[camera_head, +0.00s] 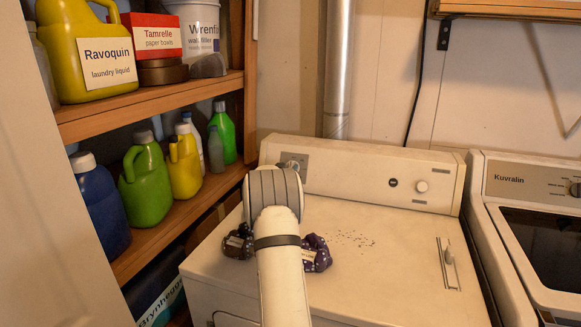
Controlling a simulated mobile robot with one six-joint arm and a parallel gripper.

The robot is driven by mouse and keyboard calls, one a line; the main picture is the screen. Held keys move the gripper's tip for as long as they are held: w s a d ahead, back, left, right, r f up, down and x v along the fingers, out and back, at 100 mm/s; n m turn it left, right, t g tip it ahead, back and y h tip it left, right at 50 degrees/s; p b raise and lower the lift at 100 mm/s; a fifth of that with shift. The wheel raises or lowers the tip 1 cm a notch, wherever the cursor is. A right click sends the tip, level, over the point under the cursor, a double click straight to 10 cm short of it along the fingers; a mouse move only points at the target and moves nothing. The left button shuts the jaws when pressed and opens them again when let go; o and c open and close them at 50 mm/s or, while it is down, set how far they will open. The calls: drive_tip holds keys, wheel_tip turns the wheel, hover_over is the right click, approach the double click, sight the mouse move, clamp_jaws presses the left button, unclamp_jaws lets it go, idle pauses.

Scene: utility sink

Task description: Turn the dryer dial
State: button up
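The white dryer (375,290) stands in the middle, with a raised control panel (345,172) along its back. A round, pale dial (421,186) sits on the right part of the panel, clear of my arm. A small dark round button (393,182) is to its left. Another control area (294,160) is at the panel's left end, partly hidden by my arm. My arm reaches up from the bottom over the dryer top, its rounded joint in front of the panel's left part.
Dark specks and a lint-slot handle (449,255) are to the right. Shelves with bottles (146,180) stand left; a second machine (530,180) stands right.

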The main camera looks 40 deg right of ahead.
drive_tip(key=shift+x, duration=0.75)
drive_tip(key=shift+c, duration=0.3)
clamp_jaws()
